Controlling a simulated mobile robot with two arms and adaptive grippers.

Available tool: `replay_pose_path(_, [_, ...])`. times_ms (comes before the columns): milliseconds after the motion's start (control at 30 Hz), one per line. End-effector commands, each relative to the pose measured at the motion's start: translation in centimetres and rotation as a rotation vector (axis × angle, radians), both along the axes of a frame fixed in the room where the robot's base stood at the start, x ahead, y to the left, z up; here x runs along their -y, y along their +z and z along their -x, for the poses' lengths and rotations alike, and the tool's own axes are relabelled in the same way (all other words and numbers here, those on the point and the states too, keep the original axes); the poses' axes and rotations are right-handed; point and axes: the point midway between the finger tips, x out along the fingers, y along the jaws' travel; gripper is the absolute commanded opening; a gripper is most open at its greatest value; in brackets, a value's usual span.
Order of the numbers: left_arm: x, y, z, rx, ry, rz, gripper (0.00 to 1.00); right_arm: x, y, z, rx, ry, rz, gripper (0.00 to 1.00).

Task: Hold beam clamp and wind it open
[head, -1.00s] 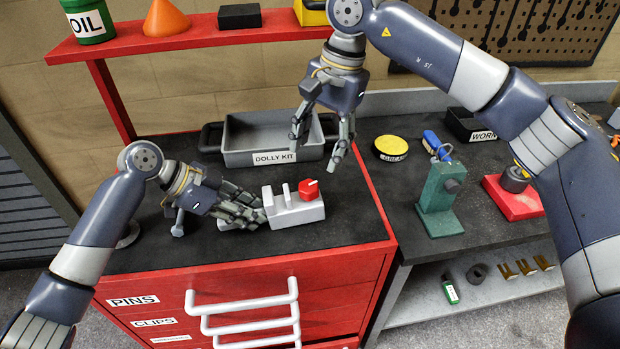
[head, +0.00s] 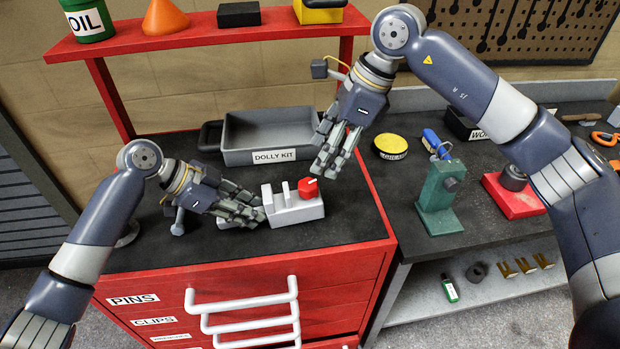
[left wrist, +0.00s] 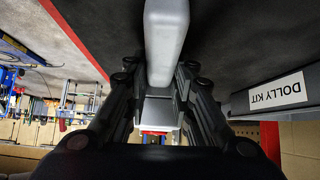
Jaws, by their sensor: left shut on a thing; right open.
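The beam clamp (head: 297,209) is a light grey block with upright jaws and a red knob (head: 308,189) with a white mark at its right end. It lies on the dark top of the red cabinet. My left gripper (head: 256,212) is shut on the clamp's left end; in the left wrist view the clamp's grey body (left wrist: 166,45) runs between the fingers. My right gripper (head: 330,168) is open and empty, above and to the right of the red knob, apart from it.
A grey tray marked DOLLY KIT (head: 272,157) stands behind the clamp. On the right bench are a yellow tin (head: 390,146), a green stand (head: 440,197) and a red base (head: 514,195). A red shelf (head: 209,38) crosses the back.

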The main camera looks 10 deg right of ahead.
Motion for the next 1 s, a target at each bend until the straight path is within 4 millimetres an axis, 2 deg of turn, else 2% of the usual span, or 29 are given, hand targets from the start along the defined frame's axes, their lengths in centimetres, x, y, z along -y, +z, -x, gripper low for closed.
replay_pose_path(33, [0.0, 0.2, -0.1, 0.004, 0.001, 0.005, 0.00, -0.4, -1.2, 0.0, -0.005, 0.003, 0.001, 0.55])
replay_pose_path(200, [0.1, 0.3, -0.1, 0.004, 0.001, 0.005, 0.00, -1.7, -4.3, -0.3, -0.004, 0.003, 0.000, 0.55])
replay_pose_path(400, [0.1, 0.3, -0.1, 0.004, 0.001, 0.005, 0.00, -2.8, -6.9, -0.6, -0.003, 0.001, 0.000, 0.55])
replay_pose_path(600, [0.1, 0.3, -0.1, 0.004, 0.000, 0.006, 0.00, -3.2, -8.0, -0.7, 0.000, 0.002, 0.001, 0.55])
replay_pose_path(833, [0.1, 0.3, -0.1, 0.004, 0.000, 0.006, 0.00, -3.2, -8.0, -0.7, 0.000, 0.002, 0.001, 0.55])
replay_pose_path(867, [0.1, 0.3, -0.1, 0.004, 0.000, 0.006, 0.00, -3.2, -8.0, -0.7, 0.000, 0.002, 0.001, 0.53])
replay_pose_path(1000, [0.1, 0.3, -0.1, 0.004, 0.000, 0.006, 0.00, -3.2, -8.0, -0.7, 0.000, 0.002, 0.001, 0.21])
